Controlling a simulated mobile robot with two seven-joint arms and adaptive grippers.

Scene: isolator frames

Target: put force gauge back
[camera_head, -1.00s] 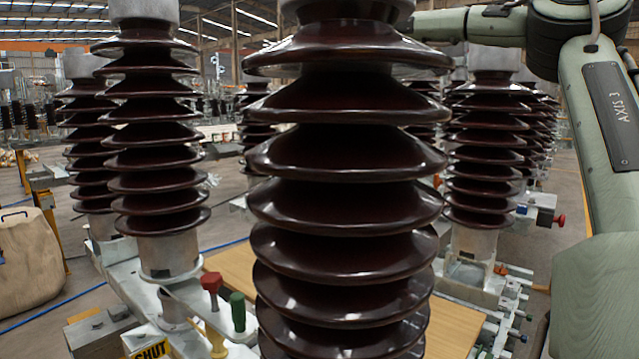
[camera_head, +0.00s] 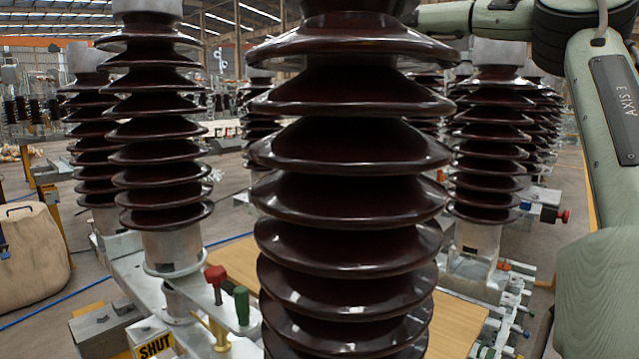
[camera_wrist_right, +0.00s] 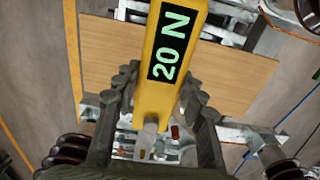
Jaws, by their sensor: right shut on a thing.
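The force gauge (camera_wrist_right: 172,60) is a yellow bar with a dark display reading 20 N in green; it shows in the right wrist view. My right gripper (camera_wrist_right: 158,88) is shut on it, one dark finger on each side. A grey metal tip of the gauge points down the picture, between the fingers. In the head view my right arm comes in at the right and passes behind the near insulator; its gripper and the gauge are hidden there. My left gripper is in neither view. A wooden board (camera_head: 455,325) lies behind the near insulator; it also shows beneath the gauge (camera_wrist_right: 108,60).
A large brown ribbed insulator (camera_head: 350,200) blocks the middle of the head view. Other insulators stand left (camera_head: 163,155) and right (camera_head: 490,150). A red knob (camera_head: 216,275) and a green knob (camera_head: 241,303) stand near a SHUT sign (camera_head: 155,346). A beige sack-like object (camera_head: 30,250) sits far left.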

